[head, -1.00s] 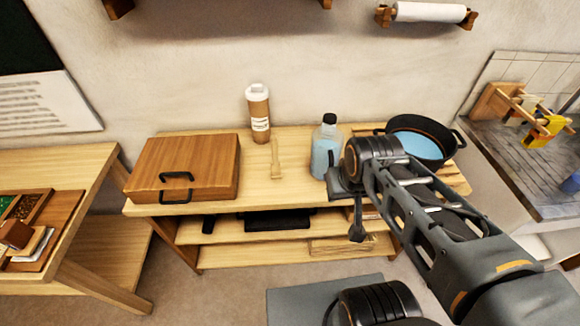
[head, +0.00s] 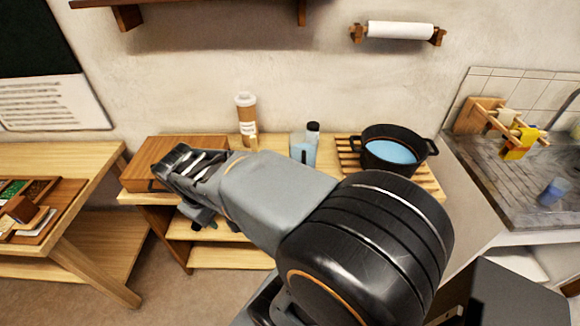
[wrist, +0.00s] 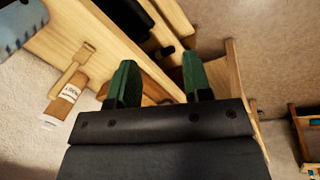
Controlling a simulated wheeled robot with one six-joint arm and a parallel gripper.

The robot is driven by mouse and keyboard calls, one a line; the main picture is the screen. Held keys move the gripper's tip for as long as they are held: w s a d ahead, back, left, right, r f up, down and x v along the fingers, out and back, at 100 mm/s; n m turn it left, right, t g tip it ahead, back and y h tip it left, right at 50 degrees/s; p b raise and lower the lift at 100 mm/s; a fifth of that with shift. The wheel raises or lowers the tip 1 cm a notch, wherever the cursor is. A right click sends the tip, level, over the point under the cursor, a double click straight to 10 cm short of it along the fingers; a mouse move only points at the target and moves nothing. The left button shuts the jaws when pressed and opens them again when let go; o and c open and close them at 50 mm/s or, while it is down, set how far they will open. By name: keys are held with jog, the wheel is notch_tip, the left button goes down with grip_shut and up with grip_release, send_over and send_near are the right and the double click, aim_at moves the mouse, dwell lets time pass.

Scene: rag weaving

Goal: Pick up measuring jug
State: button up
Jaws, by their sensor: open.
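A light-blue, see-through vessel with a dark handle, apparently the measuring jug (head: 302,151), stands on the wooden bench, close to a dark-capped bottle (head: 313,134). A light-blue vessel also shows cut off at the top left corner of the wrist view (wrist: 18,24); I cannot tell its full shape. My gripper (wrist: 160,82) is open, its two green fingers apart with nothing held between them. It is well left of the jug, near the wooden box; in the head view my arm largely hides it.
The wooden box (head: 165,151) is at the bench's left. The sink counter (head: 490,160) holds a small blue cup (head: 553,191).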

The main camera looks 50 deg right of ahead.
jog(key=w+d+f+n+g+h+b, duration=0.1)
jog(key=d+f+n+g+h, duration=0.2)
jog(key=d, duration=0.5)
jog(key=d+f+n+g+h+b, duration=0.1)
jog(key=d+f+g+h, duration=0.15)
jog(key=d+g, duration=0.4)
jog(key=n+g+h, duration=0.3)
jog(key=g+h, duration=0.1)
jog(key=h, duration=0.1)
send_near(303, 161)
jog(key=s+f, duration=0.1)
jog(key=d+f, duration=0.1)
jog(key=s+d+f, duration=0.1)
jog(key=f, duration=0.1)
jog(key=shift+s+d+f, duration=0.1)
jog(key=shift+s+d, duration=0.15)
jog(key=shift+s, duration=0.05)
jog(key=shift+p+x, duration=0.6)
jog(key=shift+x, duration=2.75)
jog(key=shift+w+d, duration=0.1)
jog(key=shift+c, duration=0.2)
grip_shut()
